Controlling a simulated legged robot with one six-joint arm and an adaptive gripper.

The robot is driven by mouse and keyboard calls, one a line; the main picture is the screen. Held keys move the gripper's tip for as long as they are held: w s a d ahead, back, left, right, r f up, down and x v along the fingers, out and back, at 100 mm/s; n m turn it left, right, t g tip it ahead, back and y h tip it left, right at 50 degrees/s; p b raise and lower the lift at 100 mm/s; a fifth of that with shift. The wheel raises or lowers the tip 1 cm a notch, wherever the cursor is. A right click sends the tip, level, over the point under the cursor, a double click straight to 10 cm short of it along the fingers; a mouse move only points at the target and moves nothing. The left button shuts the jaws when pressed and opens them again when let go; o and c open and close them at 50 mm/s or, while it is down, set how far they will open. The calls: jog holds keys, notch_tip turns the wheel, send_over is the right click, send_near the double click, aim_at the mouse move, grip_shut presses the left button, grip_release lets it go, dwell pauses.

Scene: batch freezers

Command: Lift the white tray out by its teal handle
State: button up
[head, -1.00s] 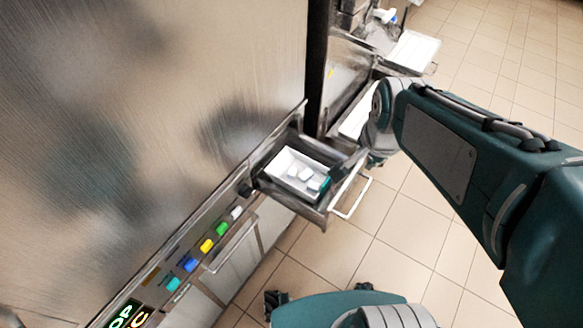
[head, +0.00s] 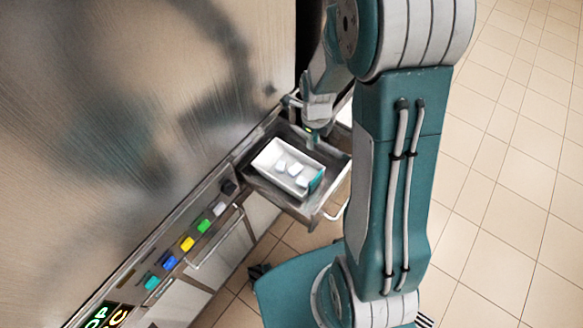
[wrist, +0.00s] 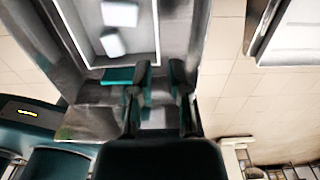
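The white tray (head: 262,158) sits inside an open metal drawer (head: 270,196) and holds a few pale blocks. Its teal handle (head: 317,180) is at the tray's right end. In the wrist view the tray (wrist: 92,45) is at the top, with the handle (wrist: 119,75) along its near edge. My gripper (head: 311,138) is over the drawer, beyond the handle in the head view. In the wrist view its two dark fingers (wrist: 160,75) are apart with nothing between them. They are to the right of the handle, which appears outside the gap. Contact cannot be told.
The drawer's front bar handle (head: 337,212) faces the tiled floor (head: 490,200). A tall brushed-metal panel (head: 130,100) rises on the left. Below it runs a strip with coloured buttons (head: 188,243). Another white surface (wrist: 290,35) shows at the wrist view's upper right.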

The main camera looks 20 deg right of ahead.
aim_at(310, 160)
jog(key=f, duration=0.4)
jog(key=shift+a, duration=0.3)
jog(key=shift+d+f, duration=0.25)
jog(key=shift+f, duration=0.3)
notch_tip(310, 160, down, 4)
jog(key=shift+a+r, duration=0.15)
jog(key=shift+r, duration=0.1)
jog(key=shift+a+f, duration=0.2)
jog(key=shift+f, duration=0.25)
jog(key=shift+d, duration=0.15)
grip_shut()
